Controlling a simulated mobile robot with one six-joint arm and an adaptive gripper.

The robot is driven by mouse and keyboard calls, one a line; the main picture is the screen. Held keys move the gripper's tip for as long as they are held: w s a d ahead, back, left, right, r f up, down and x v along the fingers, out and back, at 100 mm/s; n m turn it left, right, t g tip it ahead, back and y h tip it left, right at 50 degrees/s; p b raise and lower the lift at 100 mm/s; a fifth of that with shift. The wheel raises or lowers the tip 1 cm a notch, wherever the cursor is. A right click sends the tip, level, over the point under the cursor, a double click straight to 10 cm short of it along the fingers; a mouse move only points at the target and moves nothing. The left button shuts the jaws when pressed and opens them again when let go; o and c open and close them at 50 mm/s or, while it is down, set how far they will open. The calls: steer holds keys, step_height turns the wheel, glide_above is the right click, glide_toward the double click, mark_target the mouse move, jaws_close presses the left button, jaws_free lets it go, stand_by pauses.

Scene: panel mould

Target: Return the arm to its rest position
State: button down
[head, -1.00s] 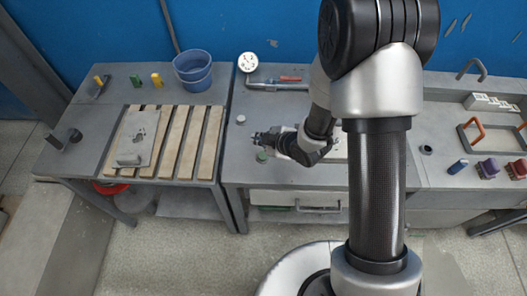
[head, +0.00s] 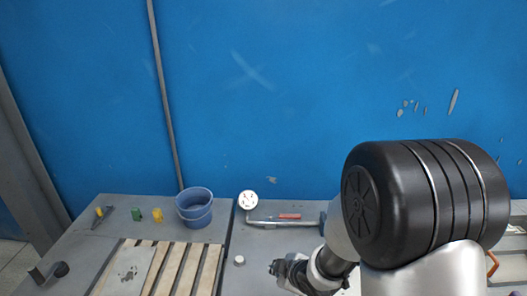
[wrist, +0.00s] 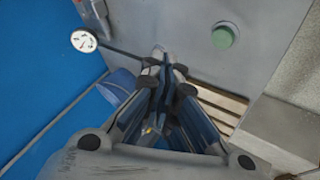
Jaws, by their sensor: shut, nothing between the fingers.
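My gripper (head: 274,267) is at the left end of my arm, low in the head view, above the grey middle bench (head: 262,245). In the wrist view its dark fingers (wrist: 165,60) come together at the tips with nothing between them. The gripper is just right of a small pale cylinder (head: 239,260) in the head view; I cannot tell its height above the bench. A green round piece (wrist: 224,36) lies on the bench top in the wrist view, apart from the fingers.
Wooden slats (head: 187,268) carry a grey plate (head: 126,272). A white round head on a pipe (head: 248,200) stands behind my gripper, before the blue wall (head: 260,90).

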steer(key=s+d+r+m+h, duration=0.3)
steer(key=s+d+r+m, duration=0.15)
steer(key=d+r, duration=0.5)
steer(key=s+r+m+g, duration=0.1)
steer(key=s+r+m, duration=0.4)
steer(key=s, duration=0.6)
steer(key=s+r+m+g, duration=0.1)
steer(key=s+r+m, duration=0.4)
steer(key=s, duration=0.6)
steer(key=shift+d+r+g+b, duration=0.25)
steer(key=shift+r+g+b, duration=0.05)
steer(key=shift+r+g, duration=0.1)
